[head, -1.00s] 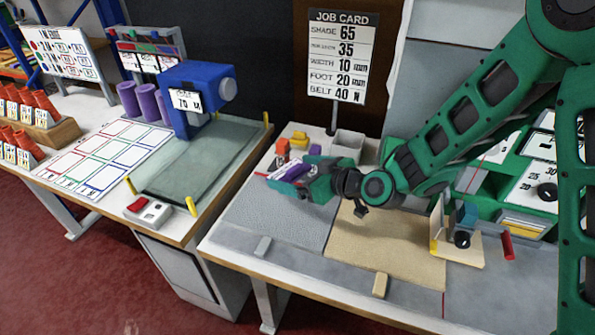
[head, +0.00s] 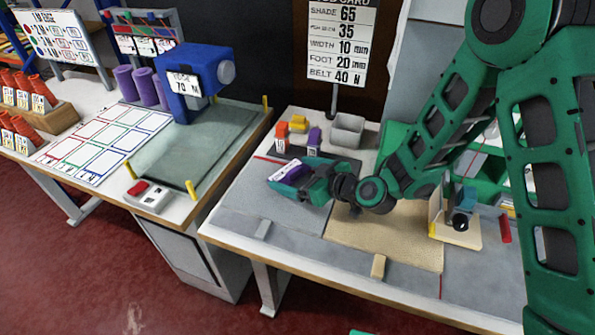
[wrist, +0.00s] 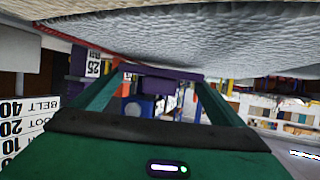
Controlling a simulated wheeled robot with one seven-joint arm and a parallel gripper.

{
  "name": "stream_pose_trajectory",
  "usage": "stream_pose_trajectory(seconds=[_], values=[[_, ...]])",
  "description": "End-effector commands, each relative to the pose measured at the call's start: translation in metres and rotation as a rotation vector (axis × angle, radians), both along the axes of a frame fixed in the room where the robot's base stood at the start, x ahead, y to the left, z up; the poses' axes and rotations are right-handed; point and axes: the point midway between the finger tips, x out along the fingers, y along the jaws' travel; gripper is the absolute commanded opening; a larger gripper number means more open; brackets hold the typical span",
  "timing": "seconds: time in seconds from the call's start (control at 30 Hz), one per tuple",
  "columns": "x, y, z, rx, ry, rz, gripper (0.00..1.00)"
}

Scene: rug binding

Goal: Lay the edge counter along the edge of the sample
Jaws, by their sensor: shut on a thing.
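My gripper (head: 290,174) is shut on a purple bar, which I take to be the edge counter (wrist: 168,73). In the wrist view the bar lies across between the two fingertips. In the head view the gripper hangs low over the back part of the grey textured piece (head: 275,205). A tan piece (head: 390,235) lies beside it on the right. I cannot tell for sure which piece is the sample. The grey textured surface (wrist: 200,35) fills the top of the wrist view, close to the bar. I cannot tell whether they touch.
Behind the gripper stand an orange block (head: 282,137), a purple block (head: 314,138), a yellow block (head: 298,123) and a grey open bin (head: 347,130). A wooden stand (head: 455,228) with a dark knob is at right. The front of the grey piece is clear.

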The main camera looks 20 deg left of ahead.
Motion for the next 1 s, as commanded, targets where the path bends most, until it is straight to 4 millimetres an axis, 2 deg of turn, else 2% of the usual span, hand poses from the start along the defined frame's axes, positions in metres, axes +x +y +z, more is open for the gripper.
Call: stream_pose_trajectory(seconds=[0.87, 0.9, 1.0], values=[[-0.0009, 0.0015, -0.0088, 0.000, 0.000, 0.003, 0.69], [-0.0010, 0.0016, -0.0086, 0.001, 0.000, 0.003, 1.00], [-0.0010, 0.0016, -0.0086, 0.000, 0.000, 0.003, 1.00]])
